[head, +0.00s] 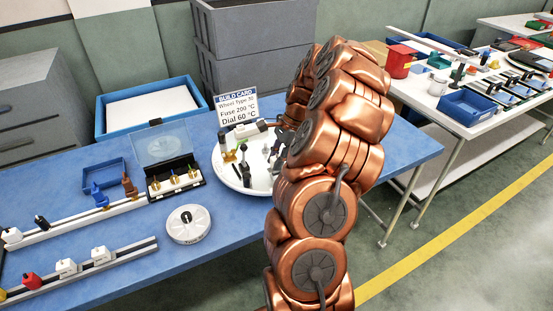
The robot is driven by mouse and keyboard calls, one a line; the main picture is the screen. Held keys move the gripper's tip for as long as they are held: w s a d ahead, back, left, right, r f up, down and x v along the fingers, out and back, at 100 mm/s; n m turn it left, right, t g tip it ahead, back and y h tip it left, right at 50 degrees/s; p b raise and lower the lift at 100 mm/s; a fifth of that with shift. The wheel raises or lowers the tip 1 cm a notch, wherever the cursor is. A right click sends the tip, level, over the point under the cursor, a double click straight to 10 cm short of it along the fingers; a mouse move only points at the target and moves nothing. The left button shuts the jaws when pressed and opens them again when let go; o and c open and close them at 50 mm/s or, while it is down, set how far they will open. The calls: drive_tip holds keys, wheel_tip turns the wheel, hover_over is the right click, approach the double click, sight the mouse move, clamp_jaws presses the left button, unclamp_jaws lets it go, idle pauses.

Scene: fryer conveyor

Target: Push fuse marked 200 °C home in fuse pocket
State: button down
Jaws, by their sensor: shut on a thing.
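My gripper (281,140) shows only in part, dark, at the left edge of my copper-coloured arm, over the round white plate (226,177). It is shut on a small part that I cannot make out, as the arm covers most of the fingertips. Several small parts stand on the plate, among them a white block with a dark end (246,130) and a dark upright piece (245,172). I cannot read a marking on any fuse, and I cannot tell the fuse pocket apart. A build card (236,107) behind the plate reads Fuse 200 °C and Dial 60 °C.
On the blue table, left of the plate, are an open black case (172,185) with brass-coloured parts, a round white disc (188,224), and rails (85,226) carrying small pieces. A blue-rimmed tray (150,107) and grey crates (252,50) stand behind. Another workbench is at right.

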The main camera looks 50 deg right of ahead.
drive_tip(key=shift+f+b, duration=0.3)
drive_tip(key=shift+f, duration=0.4)
idle(0.4)
drive_tip(key=c, duration=0.9)
unclamp_jaws()
drive_tip(key=shift+o, duration=0.2)
drive_tip(key=shift+r, duration=0.1)
drive_tip(key=shift+p+v, duration=0.5)
drive_tip(key=shift+v, duration=2.45)
drive_tip(key=v, duration=1.2)
drive_tip(key=shift+s, duration=0.1)
